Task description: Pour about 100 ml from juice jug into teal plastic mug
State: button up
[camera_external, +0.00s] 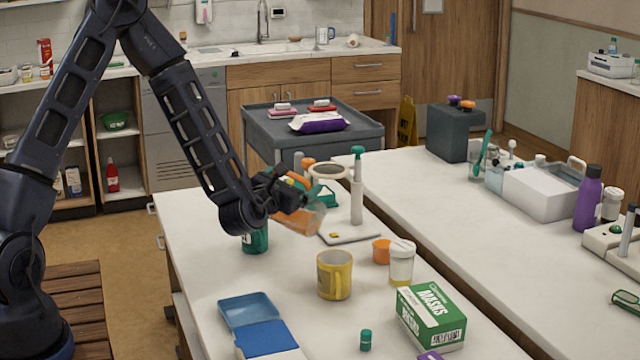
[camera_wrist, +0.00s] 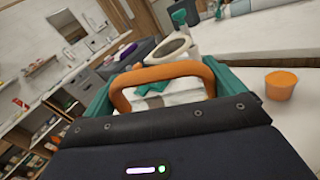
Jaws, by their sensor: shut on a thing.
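The juice jug (camera_external: 298,217) is a clear jug with orange-tinted contents and an orange handle. It hangs tilted above the white counter in the external view. My gripper (camera_external: 288,190) is shut on it; in the wrist view the orange handle (camera_wrist: 163,74) lies between the teal fingers of my gripper (camera_wrist: 160,92). The teal plastic mug (camera_external: 256,240) stands on the counter to the left of and below the jug, partly hidden by my wrist. I cannot see into the mug or any stream of juice.
A yellow mug (camera_external: 334,275) stands in front of the jug. An orange cup (camera_external: 381,251) and a lidded jar (camera_external: 401,263) are to its right. A blue open case (camera_external: 250,310) and a green masks box (camera_external: 431,318) lie nearer. A white stand (camera_external: 356,200) rises behind.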

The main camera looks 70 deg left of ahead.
aim_at(315, 206)
jog(key=shift+s+a+r+n, duration=0.5)
jog(key=shift+s+a+n, duration=0.1)
jog(key=shift+a, duration=0.1)
dwell(1.7)
jog(key=w+d+f+m, duration=0.2)
jog(key=d+m, duration=0.1)
jog(key=shift+w+d+f, duration=0.15)
jog(key=shift+w+f, duration=0.2)
jog(key=shift+f, duration=0.05)
jog(key=shift+w+d+f+m, duration=0.15)
jog(key=shift+w+f+m, duration=0.05)
jog(key=shift+f+m, duration=0.25)
jog(key=shift+w+d+f+m, duration=0.15)
jog(key=shift+f+m, duration=0.2)
jog(key=shift+m, duration=0.2)
dwell(1.0)
